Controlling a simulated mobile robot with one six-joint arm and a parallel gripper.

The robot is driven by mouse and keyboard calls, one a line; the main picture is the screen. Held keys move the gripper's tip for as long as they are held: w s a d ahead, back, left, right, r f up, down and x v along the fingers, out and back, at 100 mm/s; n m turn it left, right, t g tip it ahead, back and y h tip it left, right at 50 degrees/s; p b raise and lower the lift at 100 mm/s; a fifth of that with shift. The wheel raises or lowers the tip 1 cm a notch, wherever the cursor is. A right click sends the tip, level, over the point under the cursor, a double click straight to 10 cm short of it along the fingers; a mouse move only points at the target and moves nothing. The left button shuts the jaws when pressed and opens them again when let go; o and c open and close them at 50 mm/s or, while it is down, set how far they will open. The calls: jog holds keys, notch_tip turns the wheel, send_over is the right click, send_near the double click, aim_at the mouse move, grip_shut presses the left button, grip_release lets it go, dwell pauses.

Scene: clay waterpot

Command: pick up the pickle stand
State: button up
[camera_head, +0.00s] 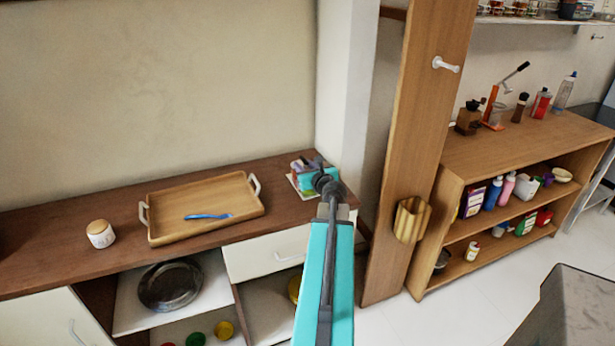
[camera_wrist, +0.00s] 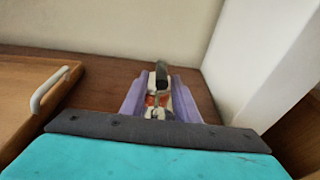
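The pickle stand (camera_wrist: 152,104) shows in the wrist view as a small pale and red thing with a dark upright handle. It stands on the brown counter near the wall corner. My gripper (camera_wrist: 159,84) has its purple fingers apart, one on each side of the stand. I see no clear grip on it, and whether either finger touches it I cannot tell. In the head view my gripper (camera_head: 315,176) is over the counter's right end and hides most of the stand there.
A wooden tray (camera_head: 167,203) with white handles holds a blue utensil (camera_head: 208,216), left of my gripper. A white jar (camera_head: 100,234) stands farther left. A wall pillar (camera_head: 347,90) and wooden panel (camera_head: 425,120) are close on the right. The counter front is bare.

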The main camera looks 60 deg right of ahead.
dwell(0.5)
grip_shut()
dwell(1.3)
